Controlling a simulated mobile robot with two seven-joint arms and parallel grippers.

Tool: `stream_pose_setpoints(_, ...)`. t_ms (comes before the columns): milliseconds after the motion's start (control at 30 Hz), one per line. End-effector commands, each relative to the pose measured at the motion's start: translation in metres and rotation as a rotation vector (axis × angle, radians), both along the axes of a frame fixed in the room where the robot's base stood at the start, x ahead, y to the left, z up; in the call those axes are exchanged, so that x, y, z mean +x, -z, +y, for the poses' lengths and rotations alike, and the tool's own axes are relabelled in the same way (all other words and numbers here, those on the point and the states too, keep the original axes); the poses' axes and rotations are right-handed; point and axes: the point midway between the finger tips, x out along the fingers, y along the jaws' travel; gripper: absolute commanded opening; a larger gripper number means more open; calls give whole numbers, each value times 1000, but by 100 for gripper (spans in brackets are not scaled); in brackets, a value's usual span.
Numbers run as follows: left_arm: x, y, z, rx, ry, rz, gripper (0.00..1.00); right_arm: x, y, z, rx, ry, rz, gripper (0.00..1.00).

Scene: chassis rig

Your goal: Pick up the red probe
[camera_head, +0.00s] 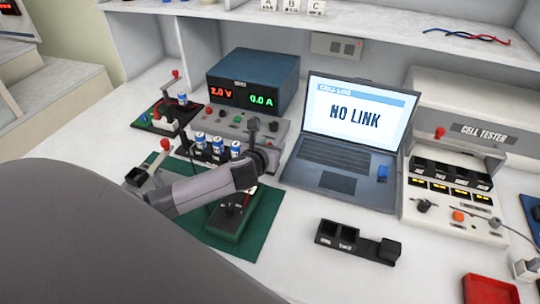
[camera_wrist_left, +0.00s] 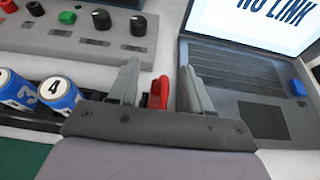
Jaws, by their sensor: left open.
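The red probe (camera_wrist_left: 158,92) shows in the left wrist view as a short upright red piece between the two grey fingers of my left gripper (camera_wrist_left: 160,78). The fingers stand apart on either side of it, with gaps visible. Its lower part is hidden behind the gripper body. In the head view my left gripper (camera_head: 262,140) is over the bench, between the battery rack and the laptop, and I cannot make out the probe there. My right gripper is in neither view.
Blue-and-white batteries (camera_head: 217,146) stand in a rack left of my gripper, before the power supply (camera_head: 252,82). The laptop (camera_head: 345,150) is close on the right. A green meter (camera_head: 230,218) lies on a green mat. A black tray (camera_head: 355,245) sits in front.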

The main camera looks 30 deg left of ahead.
Motion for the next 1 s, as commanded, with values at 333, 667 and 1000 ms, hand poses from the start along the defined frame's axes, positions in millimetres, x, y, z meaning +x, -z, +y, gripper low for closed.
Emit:
stream_pose_setpoints(333, 10, 4, 2, 0, 1, 0, 49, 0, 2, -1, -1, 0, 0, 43)
stream_pose_setpoints(667, 9, 4, 2, 0, 1, 0, 0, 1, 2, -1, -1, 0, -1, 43)
stream_pose_setpoints(1000, 10, 1, 2, 0, 1, -1, 0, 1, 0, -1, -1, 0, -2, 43)
